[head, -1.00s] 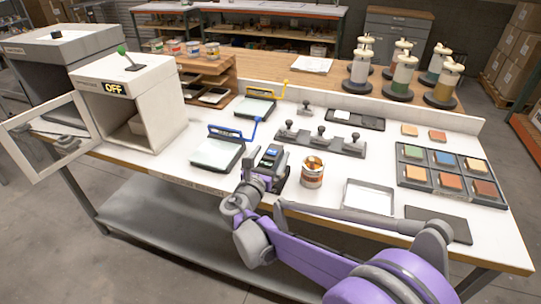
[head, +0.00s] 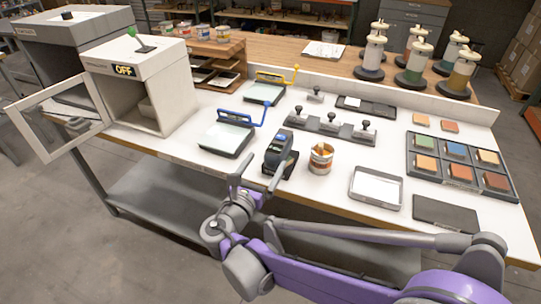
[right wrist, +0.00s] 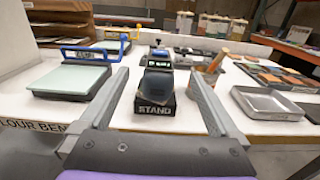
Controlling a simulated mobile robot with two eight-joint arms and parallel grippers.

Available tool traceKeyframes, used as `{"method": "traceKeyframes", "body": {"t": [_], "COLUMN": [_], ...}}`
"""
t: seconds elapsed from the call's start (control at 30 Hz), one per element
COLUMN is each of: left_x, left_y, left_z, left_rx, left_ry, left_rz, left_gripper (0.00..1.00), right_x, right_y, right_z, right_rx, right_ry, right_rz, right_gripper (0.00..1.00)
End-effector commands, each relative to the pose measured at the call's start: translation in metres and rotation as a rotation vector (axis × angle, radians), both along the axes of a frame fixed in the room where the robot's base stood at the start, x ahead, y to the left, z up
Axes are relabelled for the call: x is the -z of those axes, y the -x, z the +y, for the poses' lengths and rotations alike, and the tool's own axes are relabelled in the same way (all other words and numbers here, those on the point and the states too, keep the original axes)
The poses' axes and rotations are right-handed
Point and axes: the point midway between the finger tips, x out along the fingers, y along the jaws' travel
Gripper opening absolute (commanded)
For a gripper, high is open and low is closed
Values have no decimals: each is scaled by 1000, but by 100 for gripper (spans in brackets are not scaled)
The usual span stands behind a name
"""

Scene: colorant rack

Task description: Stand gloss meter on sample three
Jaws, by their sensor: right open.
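The gloss meter (head: 278,148) is a dark handheld device with a blue screen. It sits upright on a black base near the table's front edge; the base reads STAND (right wrist: 156,108) in the right wrist view. My right gripper (head: 256,180) is open and empty at the front edge, short of the meter. In the right wrist view the meter (right wrist: 157,82) shows between the two fingers, beyond them, with no contact visible. Several coloured sample tiles lie in a black tray (head: 411,160) at the right; I cannot read which is sample three. My left gripper is not in view.
An open can (head: 320,158) stands just right of the meter. A blue-handled plate (head: 225,139) lies left of it, a stamp holder (head: 333,129) behind. A shallow metal tray (head: 376,187) and a dark mat (head: 445,214) lie front right. A light booth (head: 145,85) stands left.

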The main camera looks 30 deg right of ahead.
Motion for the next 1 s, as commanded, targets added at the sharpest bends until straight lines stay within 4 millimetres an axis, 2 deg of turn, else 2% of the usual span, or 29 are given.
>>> {"method": "traceKeyframes", "body": {"t": [0.17,0.3,0.37,0.43,0.57,0.7,0.8,0.9,1.0], "left_x": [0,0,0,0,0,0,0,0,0], "left_y": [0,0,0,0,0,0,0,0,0], "left_z": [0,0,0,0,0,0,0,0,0], "left_rx": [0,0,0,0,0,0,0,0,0], "left_ry": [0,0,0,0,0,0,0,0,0], "left_rz": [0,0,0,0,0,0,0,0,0], "left_gripper": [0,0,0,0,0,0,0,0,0], "right_x": [0,9,21,42,90,135,155,166,170], "right_y": [5,15,28,50,106,165,196,216,227], "right_z": [5,-5,-15,-27,-34,-12,13,37,53], "right_rx": [0,20,47,106,300,609,854,1078,1239], "right_ry": [-1,-102,-227,-440,-932,-1437,-1725,-1929,-2049], "right_rz": [1,-21,-52,-112,-288,-525,-693,-832,-923], "right_gripper": [97,97,97,97,97,97,97,97,97]}}
